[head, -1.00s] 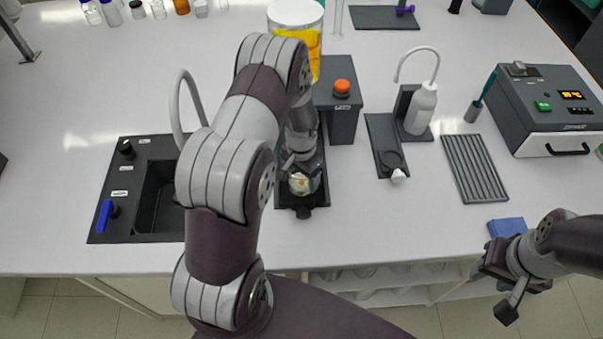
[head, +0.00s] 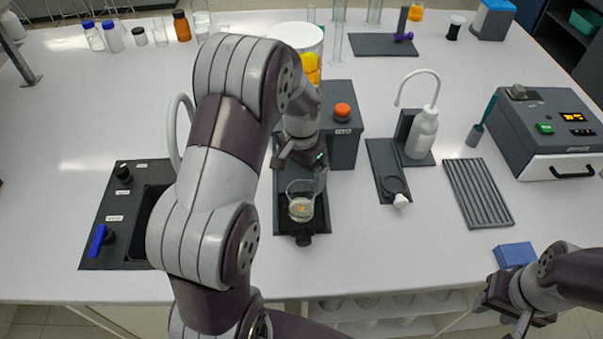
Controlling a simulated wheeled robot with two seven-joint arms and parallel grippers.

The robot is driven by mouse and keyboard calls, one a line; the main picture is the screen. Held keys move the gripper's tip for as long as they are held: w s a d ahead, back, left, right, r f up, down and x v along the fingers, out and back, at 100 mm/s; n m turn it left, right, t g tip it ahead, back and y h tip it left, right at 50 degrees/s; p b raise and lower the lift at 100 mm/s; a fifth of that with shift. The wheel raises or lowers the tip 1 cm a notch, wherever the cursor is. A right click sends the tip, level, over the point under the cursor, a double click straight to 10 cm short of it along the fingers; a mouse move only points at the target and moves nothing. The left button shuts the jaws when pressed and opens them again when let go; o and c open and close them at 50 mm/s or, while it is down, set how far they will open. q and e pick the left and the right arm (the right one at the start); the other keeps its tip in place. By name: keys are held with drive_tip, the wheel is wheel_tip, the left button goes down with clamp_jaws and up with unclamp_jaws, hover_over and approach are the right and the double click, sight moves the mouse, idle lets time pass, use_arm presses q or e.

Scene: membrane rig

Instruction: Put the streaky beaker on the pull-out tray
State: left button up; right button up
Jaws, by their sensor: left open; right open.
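A clear glass beaker (head: 300,207) with a small orange-yellow mark stands upright on a black tray (head: 322,224) in front of the grey rig; I cannot make out streaks on it. The tray has a dark knob (head: 303,239) at its front edge and looks like the pull-out tray. My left gripper (head: 300,164) is open, just behind and above the beaker, apparently clear of it; my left arm hides part of the scene. My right gripper (head: 492,304) is open and empty by the front edge at the lower right.
The grey rig box (head: 343,148) with an orange knob stands behind the tray. A black sink (head: 113,225) is left. A wash bottle (head: 422,132), slotted rack (head: 478,192), blue block (head: 515,254) and grey instrument (head: 550,140) are right. Glassware lines the back.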

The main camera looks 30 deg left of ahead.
use_arm(q)
drive_tip(key=s+d+r+n, duration=0.1)
drive_tip(key=s+d+r, duration=0.1)
drive_tip(key=s+d, duration=0.2)
drive_tip(key=s+d+r+n+t, duration=0.1)
drive_tip(key=s+d, duration=0.3)
drive_tip(key=s, duration=0.5)
drive_tip(key=shift+s+r, duration=0.3)
drive_tip(key=shift+r, duration=0.15)
drive_tip(key=shift+s+d, duration=0.15)
